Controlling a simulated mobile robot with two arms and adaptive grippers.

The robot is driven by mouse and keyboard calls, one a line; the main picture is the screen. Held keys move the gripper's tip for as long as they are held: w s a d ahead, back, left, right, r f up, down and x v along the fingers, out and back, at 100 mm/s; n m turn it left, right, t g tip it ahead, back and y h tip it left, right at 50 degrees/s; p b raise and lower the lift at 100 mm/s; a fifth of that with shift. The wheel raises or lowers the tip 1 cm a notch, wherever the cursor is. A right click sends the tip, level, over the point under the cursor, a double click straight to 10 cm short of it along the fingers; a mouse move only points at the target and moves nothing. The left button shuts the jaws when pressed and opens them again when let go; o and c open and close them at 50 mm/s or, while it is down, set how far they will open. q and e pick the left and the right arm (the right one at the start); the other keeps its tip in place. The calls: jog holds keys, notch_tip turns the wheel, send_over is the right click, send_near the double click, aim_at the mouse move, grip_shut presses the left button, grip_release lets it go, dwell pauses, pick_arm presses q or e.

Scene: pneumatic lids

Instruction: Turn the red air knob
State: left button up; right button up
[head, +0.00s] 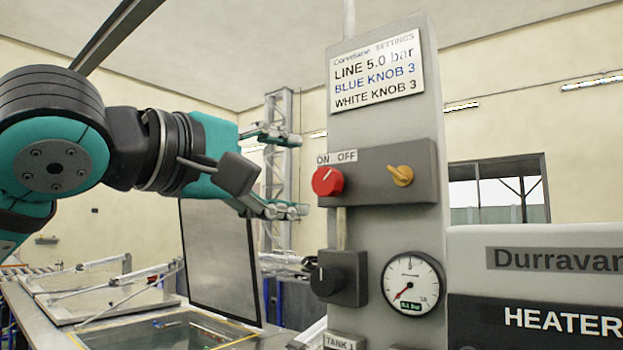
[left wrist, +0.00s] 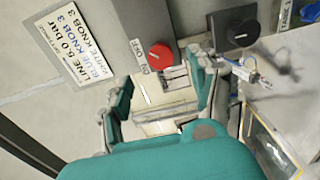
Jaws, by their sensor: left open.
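The red air knob (head: 327,181) sits on the left of a grey box on the upright panel, under an ON/OFF label (head: 337,157). It also shows in the left wrist view (left wrist: 160,56). I cannot tell clearly which mark the knob points to. My left gripper (head: 293,175) is open and empty, just left of the knob in the head view. Its fingers are spread above and below the knob's height, apart from it. In the left wrist view the knob shows beyond and between the open fingers. My right gripper is not in view.
A yellow switch (head: 401,176) sits right of the red knob. Below are a black knob (head: 325,281) and a round gauge (head: 412,283), needle at lower left. A settings sign (head: 376,70) is above. A grey heater unit (head: 540,240) stands at right, a tank with a raised lid below left.

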pick_arm(q)
jog(key=shift+v, duration=1.75)
jog(key=shift+d+f, duration=0.1)
